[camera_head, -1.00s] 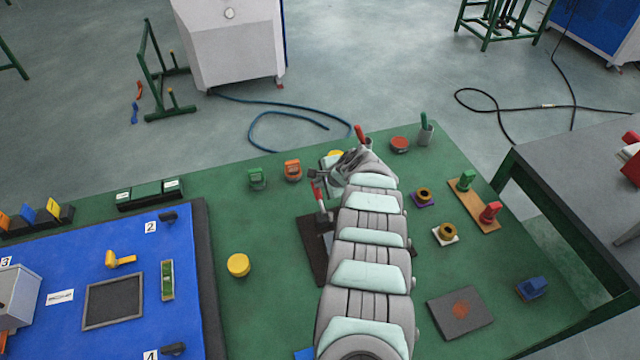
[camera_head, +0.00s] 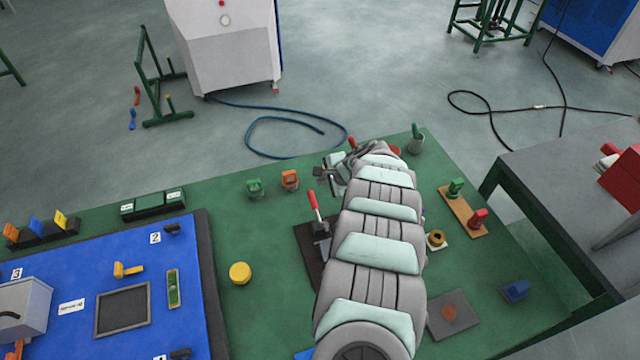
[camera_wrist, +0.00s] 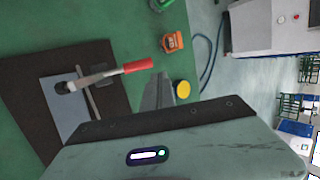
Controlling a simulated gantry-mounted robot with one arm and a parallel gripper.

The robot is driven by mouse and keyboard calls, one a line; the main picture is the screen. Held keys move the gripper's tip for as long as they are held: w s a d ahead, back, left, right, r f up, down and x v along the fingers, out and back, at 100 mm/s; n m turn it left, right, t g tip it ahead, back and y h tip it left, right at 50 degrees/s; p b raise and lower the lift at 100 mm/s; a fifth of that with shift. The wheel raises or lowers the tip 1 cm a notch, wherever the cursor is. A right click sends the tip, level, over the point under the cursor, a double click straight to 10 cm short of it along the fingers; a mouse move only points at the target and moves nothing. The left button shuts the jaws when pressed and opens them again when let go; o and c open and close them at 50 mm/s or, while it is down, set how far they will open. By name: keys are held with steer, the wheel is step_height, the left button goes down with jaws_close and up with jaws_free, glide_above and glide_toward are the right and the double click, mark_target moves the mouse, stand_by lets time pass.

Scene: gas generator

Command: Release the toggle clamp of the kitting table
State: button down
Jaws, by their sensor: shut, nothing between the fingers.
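The toggle clamp (camera_head: 320,228) stands on a dark plate on the green table, left of my arm in the head view. Its red handle (camera_head: 313,203) points up and away. In the wrist view the red handle (camera_wrist: 125,67) extends right from a metal lever, over the clamp's base plate (camera_wrist: 62,110). My gripper (camera_head: 324,174) is just beyond the handle in the head view, partly hidden by my wrist. In the wrist view my gripper (camera_wrist: 158,82) has its fingers together, empty, close to the handle's tip. I cannot tell whether they touch it; a small gap seems to show.
An orange block (camera_head: 290,180) and a green block (camera_head: 254,187) stand near the table's far edge. A yellow round piece (camera_head: 240,273) lies left of the clamp. A blue panel (camera_head: 200,325) fills the left. Green tabletop around the clamp's left side is clear.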

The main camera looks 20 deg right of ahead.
steer(key=r, duration=0.3)
steer(key=s+d+r, duration=0.1)
steer(key=shift+s+r, duration=0.1)
steer(key=shift+r, duration=0.3)
